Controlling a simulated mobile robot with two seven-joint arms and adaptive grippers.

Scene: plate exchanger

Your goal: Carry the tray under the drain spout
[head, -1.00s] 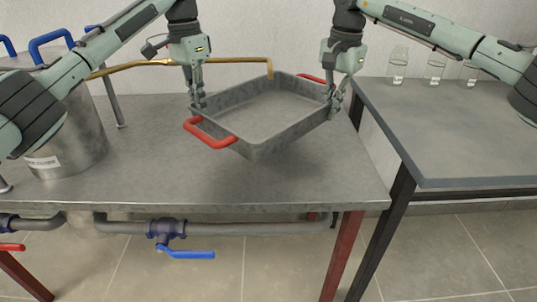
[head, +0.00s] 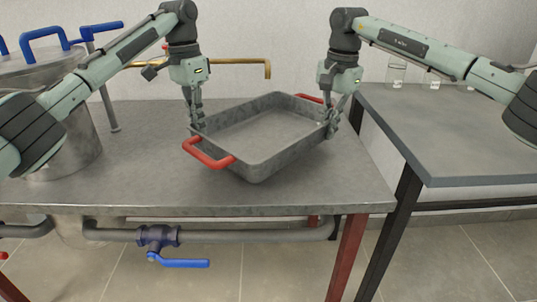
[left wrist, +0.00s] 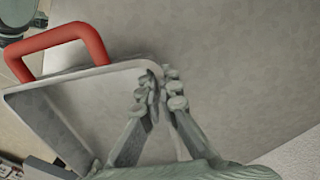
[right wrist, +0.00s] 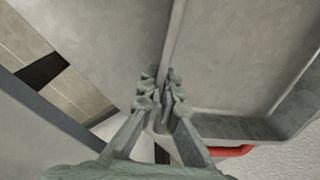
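The grey metal tray (head: 262,135) with red end handles is over the table's right half, roughly level. Its underside is close to the tabletop; I cannot tell if it touches. My left gripper (head: 196,128) is shut on its left wall near the front red handle, and the pinched rim shows in the left wrist view (left wrist: 158,90). My right gripper (head: 331,128) is shut on the right wall near the rear handle; the right wrist view shows the wall (right wrist: 172,45) between its fingers. A brass pipe (head: 240,61) with a down-turned end, seemingly a spout, is behind and above the tray.
The metal table (head: 130,190) is clear in front of the tray. A steel vessel (head: 75,140) with blue handles stands at left. A second grey table (head: 440,135) with glass flasks (head: 396,72) is at right. A pipe with a blue-handled valve (head: 180,262) runs below the tabletop.

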